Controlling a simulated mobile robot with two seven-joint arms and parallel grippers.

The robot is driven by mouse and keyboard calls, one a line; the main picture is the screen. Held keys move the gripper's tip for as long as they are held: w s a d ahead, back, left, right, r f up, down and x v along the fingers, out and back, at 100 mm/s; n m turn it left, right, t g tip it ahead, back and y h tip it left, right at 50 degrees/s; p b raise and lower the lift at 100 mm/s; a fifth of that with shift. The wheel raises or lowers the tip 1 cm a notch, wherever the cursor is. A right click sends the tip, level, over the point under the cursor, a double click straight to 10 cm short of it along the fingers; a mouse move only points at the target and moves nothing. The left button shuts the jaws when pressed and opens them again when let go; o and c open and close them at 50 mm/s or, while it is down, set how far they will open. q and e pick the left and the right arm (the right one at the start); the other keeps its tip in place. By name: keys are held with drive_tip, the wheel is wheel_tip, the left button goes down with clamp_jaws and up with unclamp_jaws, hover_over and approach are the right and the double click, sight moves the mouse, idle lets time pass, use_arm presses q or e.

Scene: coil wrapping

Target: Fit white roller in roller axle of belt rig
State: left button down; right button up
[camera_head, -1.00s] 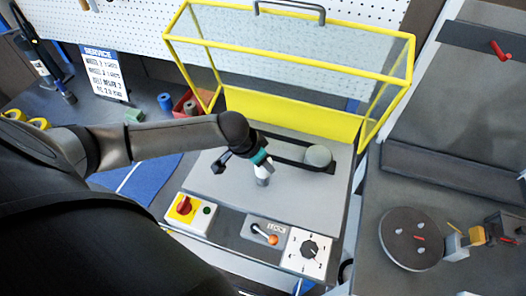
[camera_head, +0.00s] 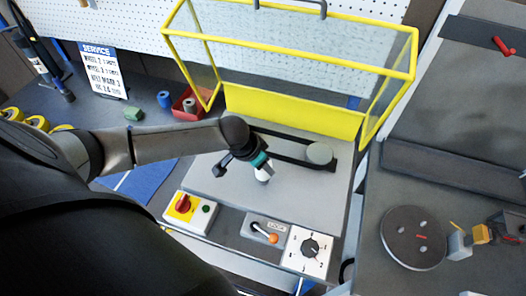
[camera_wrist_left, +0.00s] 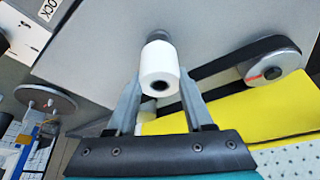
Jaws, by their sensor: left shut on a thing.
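The white roller (camera_wrist_left: 158,66) is held between the fingertips of my left gripper (camera_wrist_left: 160,82) in the left wrist view. In the head view the roller (camera_head: 263,174) shows as a small white end below my left gripper (camera_head: 259,163), over the grey plate of the belt rig (camera_head: 225,192). A dark grey stub (camera_wrist_left: 158,36), which looks like the roller axle, shows just behind the roller; I cannot tell whether the roller is around it. The black belt (camera_wrist_left: 225,74) runs to a grey pulley (camera_wrist_left: 272,68), which shows in the head view (camera_head: 319,153). My right gripper is not in view.
A raised yellow-framed guard (camera_head: 290,38) stands behind the plate. A red-knob switch (camera_head: 184,204), an orange-tipped lever (camera_head: 268,235) and a dial (camera_head: 310,247) line its front edge. A round dark disc (camera_head: 412,250) lies at the right.

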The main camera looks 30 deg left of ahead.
use_arm(q)
drive_tip(key=shift+f+b, duration=0.7)
drive_tip(key=shift+f, duration=0.6)
drive_tip(key=shift+c, duration=1.1)
unclamp_jaws()
drive_tip(key=shift+r, duration=0.1)
drive_tip(key=p+v, duration=0.1)
drive_tip(key=v, duration=1.4)
drive_tip(key=shift+d, duration=0.1)
